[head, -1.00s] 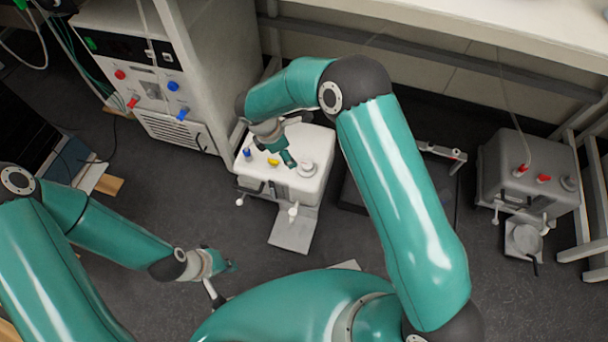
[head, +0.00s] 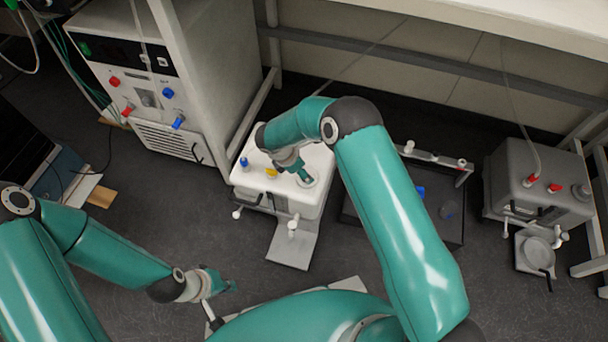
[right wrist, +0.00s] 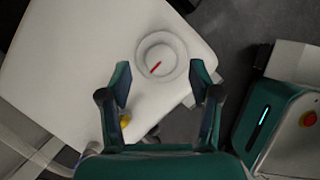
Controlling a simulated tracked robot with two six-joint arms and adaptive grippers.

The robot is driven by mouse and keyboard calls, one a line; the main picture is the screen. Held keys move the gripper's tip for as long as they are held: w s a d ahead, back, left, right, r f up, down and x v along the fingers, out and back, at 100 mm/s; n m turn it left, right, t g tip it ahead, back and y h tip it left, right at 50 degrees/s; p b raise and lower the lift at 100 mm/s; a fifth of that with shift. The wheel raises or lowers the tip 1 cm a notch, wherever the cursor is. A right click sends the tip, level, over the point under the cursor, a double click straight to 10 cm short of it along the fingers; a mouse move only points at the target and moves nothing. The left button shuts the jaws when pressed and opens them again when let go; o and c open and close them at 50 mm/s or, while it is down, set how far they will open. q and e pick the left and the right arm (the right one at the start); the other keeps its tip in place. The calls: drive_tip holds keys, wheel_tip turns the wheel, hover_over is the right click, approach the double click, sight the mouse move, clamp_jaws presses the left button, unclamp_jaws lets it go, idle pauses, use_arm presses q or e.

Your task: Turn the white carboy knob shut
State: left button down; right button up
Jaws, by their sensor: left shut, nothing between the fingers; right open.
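The white carboy (head: 272,194) stands on the floor with a blue cap, a yellow cap and a round white knob (head: 309,180) on its top. The right wrist view shows the knob (right wrist: 152,50) from above, with a red line on it. My right gripper (head: 301,172) is at the knob and partly hides it in the head view. In the right wrist view my right gripper (right wrist: 162,76) is open, its fingers spread to either side just below the knob. Contact cannot be told. My left gripper (head: 226,286) is shut and empty, low at left, away from the carboy.
A grey machine (head: 172,85) with red and blue fittings stands behind the carboy at left. A grey carboy (head: 540,180) with red caps stands at right under the bench (head: 480,22). A dark tray lies between the carboys, partly behind my right arm. Floor at front left is clear.

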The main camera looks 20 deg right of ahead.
drive_tip(key=shift+x, duration=1.35)
drive_tip(key=c, duration=1.1)
drive_tip(key=shift+a+b, duration=0.1)
drive_tip(key=shift+b, duration=0.2)
drive_tip(key=shift+w, duration=0.1)
